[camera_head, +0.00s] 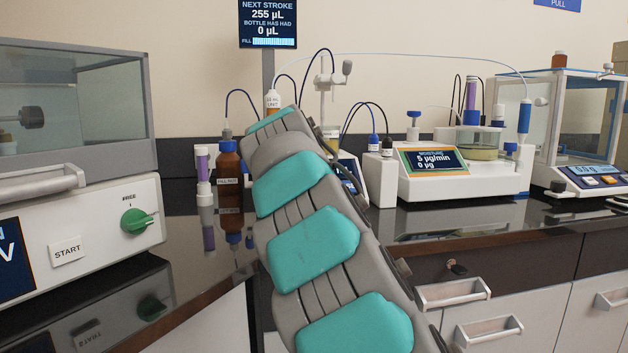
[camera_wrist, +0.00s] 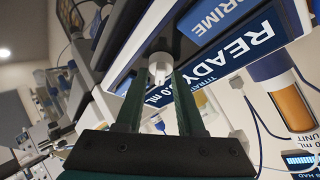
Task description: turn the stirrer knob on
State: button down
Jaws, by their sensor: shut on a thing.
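In the wrist view a small white knob (camera_wrist: 159,66) sticks out from the front of a unit whose blue screen (camera_wrist: 238,55) reads READY. I take it for the stirrer knob; no label on it is legible. The two dark fingers of my gripper (camera_wrist: 156,84) reach up to the knob, one on each side, and are shut on it. Its turned position cannot be read. In the head view my arm hides my gripper and the knob; only part of the unit (camera_head: 350,172) shows behind the arm.
A brown bottle (camera_head: 230,185) stands left of my arm. A white instrument with a green knob (camera_head: 136,220) is at the left. A moisture meter (camera_head: 455,175) and a balance (camera_head: 590,180) stand at the right. Thin tubing arches over the counter.

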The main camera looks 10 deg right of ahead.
jog(key=shift+f, duration=0.1)
dwell(0.3)
jog(key=c, duration=0.5)
grip_release()
jog(key=shift+c, duration=0.2)
jog(key=b+v, duration=0.1)
jog(key=v, duration=0.7)
